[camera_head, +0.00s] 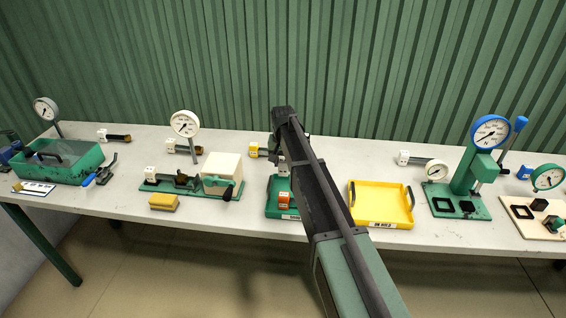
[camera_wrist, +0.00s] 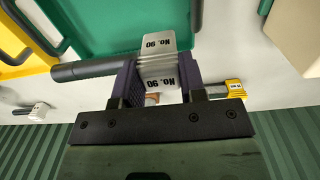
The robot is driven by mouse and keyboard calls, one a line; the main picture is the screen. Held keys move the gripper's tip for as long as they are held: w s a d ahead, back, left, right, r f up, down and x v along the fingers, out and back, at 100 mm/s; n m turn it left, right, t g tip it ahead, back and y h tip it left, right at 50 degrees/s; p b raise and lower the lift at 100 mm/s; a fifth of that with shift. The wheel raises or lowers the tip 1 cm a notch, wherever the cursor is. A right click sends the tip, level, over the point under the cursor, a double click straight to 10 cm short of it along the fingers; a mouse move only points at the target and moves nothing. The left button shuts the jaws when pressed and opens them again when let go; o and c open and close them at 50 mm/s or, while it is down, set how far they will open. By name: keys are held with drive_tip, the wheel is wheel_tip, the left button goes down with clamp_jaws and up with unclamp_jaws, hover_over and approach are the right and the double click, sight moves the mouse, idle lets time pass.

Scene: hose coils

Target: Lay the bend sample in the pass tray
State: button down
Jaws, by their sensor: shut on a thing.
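My gripper (camera_wrist: 160,80) is shut on the bend sample (camera_wrist: 158,68), a pale block marked "No. 90" with a dark tube pointing left in the wrist view. A green tray (camera_wrist: 110,25) lies beyond the held sample in that view, and the sample appears raised above it. In the head view, my gripper (camera_head: 284,158) is over the back of the green tray (camera_head: 271,210), and my arm hides the tray's right part. An orange-and-white piece (camera_head: 283,198) shows at this tray; I cannot tell how it rests. The tray's label is too small to read.
A yellow tray (camera_head: 380,184) stands right of the green tray, looking empty. A green fixture with a cream box (camera_head: 222,168) stands left. A yellow-ended sample (camera_head: 262,151) lies behind, and a press with a gauge (camera_head: 490,133) stands further right.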

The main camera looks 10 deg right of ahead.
sight(284, 175)
drive_tip(key=shift+d, duration=0.15)
wheel_tip(284, 175, down, 6)
drive_tip(key=b, duration=0.6)
drive_tip(key=shift+f, duration=0.2)
drive_tip(key=shift+f+b, duration=0.55)
drive_tip(key=shift+b, duration=0.2)
idle(1.1)
drive_tip(key=c, duration=0.6)
unclamp_jaws()
drive_tip(key=shift+r+p, duration=4.05)
